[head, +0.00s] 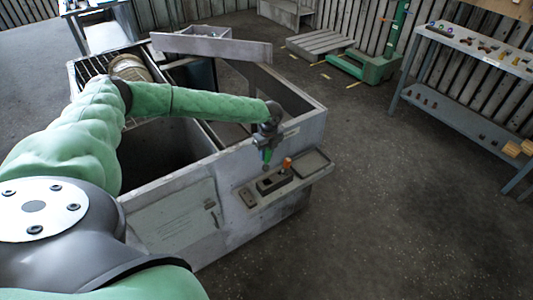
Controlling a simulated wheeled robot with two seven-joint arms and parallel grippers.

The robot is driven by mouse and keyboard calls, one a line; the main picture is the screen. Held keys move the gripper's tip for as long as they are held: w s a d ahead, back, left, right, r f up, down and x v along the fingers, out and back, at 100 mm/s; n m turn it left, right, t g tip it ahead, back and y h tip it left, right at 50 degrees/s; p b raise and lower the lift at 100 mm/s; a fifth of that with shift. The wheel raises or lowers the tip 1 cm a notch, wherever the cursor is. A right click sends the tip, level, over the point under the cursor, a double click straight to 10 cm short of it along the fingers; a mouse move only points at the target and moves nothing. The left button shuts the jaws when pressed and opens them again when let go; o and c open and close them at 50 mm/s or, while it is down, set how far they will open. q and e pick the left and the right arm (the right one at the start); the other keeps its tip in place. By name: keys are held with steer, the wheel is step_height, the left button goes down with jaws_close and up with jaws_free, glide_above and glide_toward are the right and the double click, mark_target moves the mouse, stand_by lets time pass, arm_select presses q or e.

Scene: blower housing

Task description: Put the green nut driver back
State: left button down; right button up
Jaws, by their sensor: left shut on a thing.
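My left gripper (267,146) hangs over the small shelf (302,182) on the front of the blower housing (243,163). It is shut on the green nut driver (266,156), which points down. The driver is above or at a dark holder block (272,184) on the shelf; I cannot tell whether its tip touches the block. An orange-handled tool (287,163) stands upright at the right part of the block. My right gripper is not in view.
A small grey item (248,197) lies on the shelf's left end, and a shallow tray (311,164) is at its right end. The housing is open-topped with raised walls. A workbench (465,95) with tools stands at the right. The floor between is clear.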

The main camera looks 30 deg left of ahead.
mark_target(267, 166)
arm_select(q)
steer(key=shift+t, duration=0.3)
steer(key=shift+h, duration=0.3)
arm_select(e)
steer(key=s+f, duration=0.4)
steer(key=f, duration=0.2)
arm_select(q)
steer(key=shift+f+b, duration=1.1)
steer(key=shift+f, duration=0.15)
steer(key=shift+f+b, duration=0.9)
steer(key=shift+f, duration=0.15)
steer(key=shift+f+b, duration=0.6)
steer(key=shift+f, duration=1.15)
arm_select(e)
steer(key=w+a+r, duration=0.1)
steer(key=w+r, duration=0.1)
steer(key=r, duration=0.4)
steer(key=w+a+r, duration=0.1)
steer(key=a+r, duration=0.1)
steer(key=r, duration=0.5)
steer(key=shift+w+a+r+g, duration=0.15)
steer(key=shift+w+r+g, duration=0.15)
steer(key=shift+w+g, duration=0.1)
